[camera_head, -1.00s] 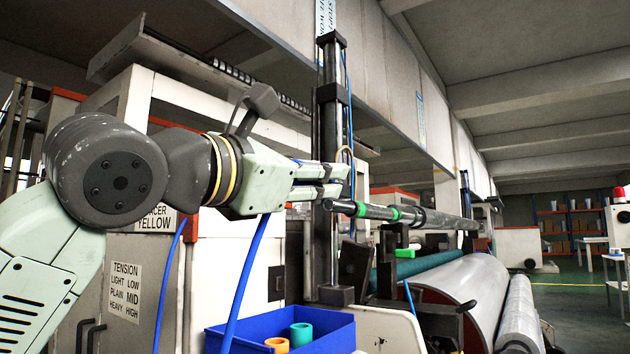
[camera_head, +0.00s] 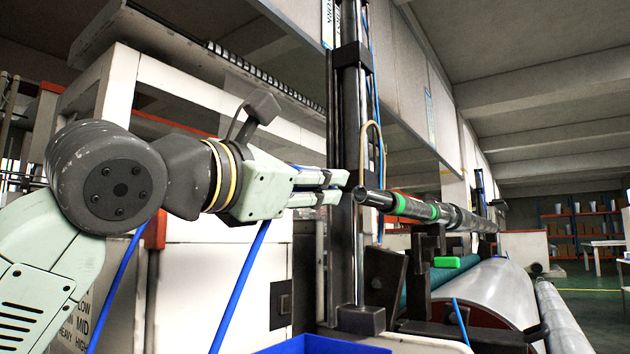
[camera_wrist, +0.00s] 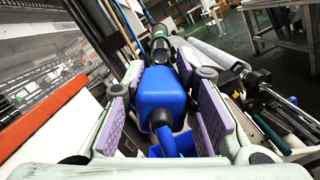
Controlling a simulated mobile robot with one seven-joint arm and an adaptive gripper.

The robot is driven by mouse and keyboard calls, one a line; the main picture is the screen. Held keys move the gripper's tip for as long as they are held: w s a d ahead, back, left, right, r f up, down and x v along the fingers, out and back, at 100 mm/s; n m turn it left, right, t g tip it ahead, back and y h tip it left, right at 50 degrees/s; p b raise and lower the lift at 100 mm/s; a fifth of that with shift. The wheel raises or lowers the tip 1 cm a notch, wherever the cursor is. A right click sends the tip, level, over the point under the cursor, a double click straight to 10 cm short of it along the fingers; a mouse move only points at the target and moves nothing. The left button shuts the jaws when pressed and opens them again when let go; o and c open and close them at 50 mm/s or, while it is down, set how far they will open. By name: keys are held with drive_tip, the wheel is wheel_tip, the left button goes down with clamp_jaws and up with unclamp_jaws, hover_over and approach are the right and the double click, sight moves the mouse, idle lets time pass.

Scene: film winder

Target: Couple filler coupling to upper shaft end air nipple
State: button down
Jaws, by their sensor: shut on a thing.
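My gripper (camera_head: 330,188) is shut on the blue filler coupling (camera_wrist: 165,98), which sits between the purple finger pads in the wrist view. A blue hose (camera_wrist: 163,138) runs from the coupling's near end. In the head view the fingertips stand just left of the upper shaft's near end (camera_head: 360,195), at nearly the same height. The dark shaft end with a round opening (camera_wrist: 160,48) shows beyond the coupling in the wrist view. The air nipple cannot be made out, and contact between coupling and shaft cannot be told.
The shaft has green bands (camera_head: 402,205) and rests on a dark support (camera_head: 428,240). A black upright column (camera_head: 352,110) with a looped hose (camera_head: 372,130) stands close behind the fingertips. A large film roll (camera_head: 490,290) lies below. A blue bin (camera_head: 320,345) is at the bottom.

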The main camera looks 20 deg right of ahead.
sight(363, 187)
drive_tip(key=shift+s+r, duration=0.1)
drive_tip(key=shift+s, duration=0.2)
drive_tip(key=shift+w+r, duration=0.1)
drive_tip(key=shift+f+p+x, duration=0.15)
drive_tip(key=shift+p+x, duration=0.1)
drive_tip(key=shift+x, duration=1.2)
drive_tip(key=shift+f+p+x, duration=0.2)
drive_tip(key=shift+p+x, duration=0.05)
drive_tip(key=shift+x, duration=1.15)
drive_tip(key=shift+w+x, duration=0.25)
drive_tip(key=shift+x, duration=1.45)
drive_tip(key=c, duration=1.2)
unclamp_jaws()
drive_tip(key=shift+a+f, duration=0.15)
drive_tip(key=shift+f, duration=0.05)
drive_tip(key=v, duration=1.2)
drive_tip(key=shift+f, duration=0.1)
